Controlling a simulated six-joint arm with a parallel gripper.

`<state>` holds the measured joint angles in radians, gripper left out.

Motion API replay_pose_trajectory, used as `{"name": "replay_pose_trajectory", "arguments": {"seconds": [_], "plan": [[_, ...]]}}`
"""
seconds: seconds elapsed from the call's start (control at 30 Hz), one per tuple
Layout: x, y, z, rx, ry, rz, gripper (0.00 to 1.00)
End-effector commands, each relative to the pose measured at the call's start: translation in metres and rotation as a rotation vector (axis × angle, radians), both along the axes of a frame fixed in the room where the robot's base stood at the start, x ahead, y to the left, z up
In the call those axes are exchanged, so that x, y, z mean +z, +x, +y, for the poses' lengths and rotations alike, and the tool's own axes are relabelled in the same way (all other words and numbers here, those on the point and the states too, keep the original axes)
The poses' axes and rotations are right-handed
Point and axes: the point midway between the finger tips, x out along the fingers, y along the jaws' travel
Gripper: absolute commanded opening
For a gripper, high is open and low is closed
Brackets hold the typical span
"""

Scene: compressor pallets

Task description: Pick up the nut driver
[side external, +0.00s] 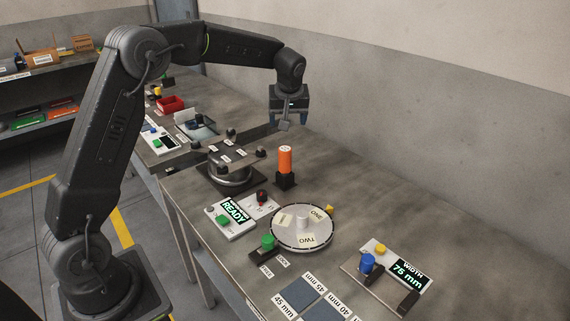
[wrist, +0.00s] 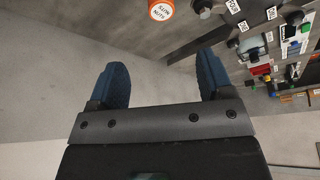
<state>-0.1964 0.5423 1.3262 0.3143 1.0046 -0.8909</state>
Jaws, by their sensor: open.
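An orange upright cylinder (side external: 285,160), which looks like the nut driver's handle, stands in a black holder (side external: 286,181) on the bench. Its round end, with a lettered white label, shows at the top edge of the wrist view (wrist: 161,10). My gripper (side external: 287,118) is above the bench, higher than the orange handle and farther back, apart from it. In the wrist view its two blue fingers (wrist: 163,68) are spread with nothing between them. Any shaft below the handle is hidden by the holder.
A black plate fixture (side external: 231,152) with knobs stands left of the handle. A round white turntable (side external: 302,228) marked ONE and TWO is in front. The bench right of the handle is clear up to the wall.

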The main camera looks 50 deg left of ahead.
Motion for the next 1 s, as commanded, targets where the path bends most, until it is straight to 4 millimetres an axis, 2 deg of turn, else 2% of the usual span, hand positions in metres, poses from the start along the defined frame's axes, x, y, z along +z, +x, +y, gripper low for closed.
{"name": "replay_pose_trajectory", "arguments": {"seconds": [0.23,0.5,0.87,1.0], "plan": [[-0.026,0.011,0.012,0.033,0.002,0.003,0.74],[-0.073,0.021,0.028,0.031,0.001,0.004,0.74],[-0.097,0.025,0.035,0.028,0.002,0.001,0.74],[-0.116,0.024,0.038,0.029,0.002,0.002,0.74]]}}
